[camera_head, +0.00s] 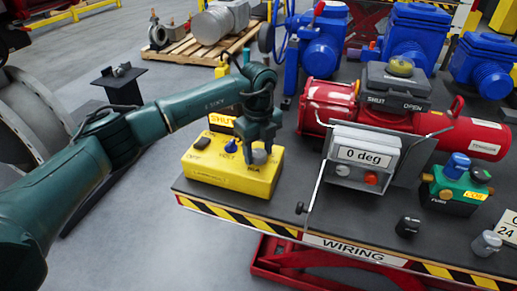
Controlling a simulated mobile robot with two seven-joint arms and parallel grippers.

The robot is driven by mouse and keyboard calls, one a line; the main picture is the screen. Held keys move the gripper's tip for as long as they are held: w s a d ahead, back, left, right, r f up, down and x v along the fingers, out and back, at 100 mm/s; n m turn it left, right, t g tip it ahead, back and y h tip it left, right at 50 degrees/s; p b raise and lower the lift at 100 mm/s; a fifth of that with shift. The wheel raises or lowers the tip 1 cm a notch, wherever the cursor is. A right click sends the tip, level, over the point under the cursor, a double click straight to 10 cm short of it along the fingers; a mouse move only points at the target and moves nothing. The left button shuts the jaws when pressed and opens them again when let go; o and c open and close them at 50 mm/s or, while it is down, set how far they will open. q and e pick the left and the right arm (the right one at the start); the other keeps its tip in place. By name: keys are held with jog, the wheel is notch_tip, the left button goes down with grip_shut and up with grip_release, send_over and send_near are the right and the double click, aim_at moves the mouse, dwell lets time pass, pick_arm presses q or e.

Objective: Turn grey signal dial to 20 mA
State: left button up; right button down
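The yellow signal box (225,186) stands at the left end of the grey table, with a row of knobs on its top. The grey dial (259,157) is the rightmost knob, behind a label that seems to read mA. Its exact setting is too small to read. My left gripper (263,142) points down right at the grey dial, its fingers hiding the dial's upper part. Whether the fingers touch or grip the dial cannot be told. My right gripper is not in view.
A blue knob (231,146) and a dark switch (203,141) sit left of the dial. A grey display box (362,158) reading 0 deg stands to the right, before the red actuator (330,103). A green box (455,190) and loose knobs lie farther right.

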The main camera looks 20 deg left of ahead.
pick_arm(q)
jog(key=c, duration=0.6)
jog(key=shift+c, duration=0.2)
